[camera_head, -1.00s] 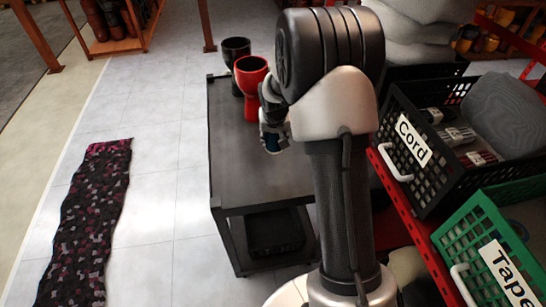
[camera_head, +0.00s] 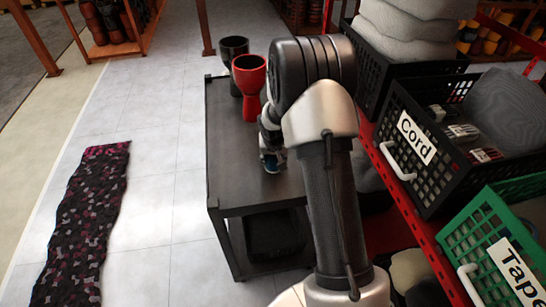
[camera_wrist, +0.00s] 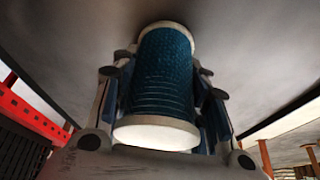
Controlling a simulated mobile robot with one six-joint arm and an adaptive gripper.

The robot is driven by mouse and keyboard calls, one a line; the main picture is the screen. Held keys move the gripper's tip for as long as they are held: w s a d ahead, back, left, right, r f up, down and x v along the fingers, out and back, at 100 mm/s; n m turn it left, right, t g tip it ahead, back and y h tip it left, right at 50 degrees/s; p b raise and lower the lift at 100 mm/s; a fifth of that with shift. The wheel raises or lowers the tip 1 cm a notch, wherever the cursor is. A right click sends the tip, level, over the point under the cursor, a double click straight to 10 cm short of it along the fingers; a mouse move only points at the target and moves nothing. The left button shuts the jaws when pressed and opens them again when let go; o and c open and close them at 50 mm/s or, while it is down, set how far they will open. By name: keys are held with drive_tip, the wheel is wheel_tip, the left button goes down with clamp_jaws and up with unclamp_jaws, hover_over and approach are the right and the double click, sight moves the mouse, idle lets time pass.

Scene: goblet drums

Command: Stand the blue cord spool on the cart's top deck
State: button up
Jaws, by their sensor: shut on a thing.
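The blue cord spool (camera_wrist: 165,78), with pale end flanges, sits between the fingers of my gripper (camera_wrist: 162,72) in the wrist view. The fingers are shut on its sides. In the head view my gripper (camera_head: 272,160) is low over the right part of the cart's dark top deck (camera_head: 237,180), and only a small bit of blue shows there. The spool's far end is close to the grey surface in the wrist view. I cannot tell whether it touches the deck.
A red goblet drum (camera_head: 249,82) and a black one (camera_head: 233,48) stand at the deck's far end. The deck's left front is clear. Black crate "Cord" (camera_head: 440,185) and green crate "Tape" (camera_head: 478,232) are on the red rack at right. A patterned rug (camera_head: 85,215) lies left.

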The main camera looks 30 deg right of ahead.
drive_tip(key=shift+f, duration=0.15)
drive_tip(key=o, duration=1.1)
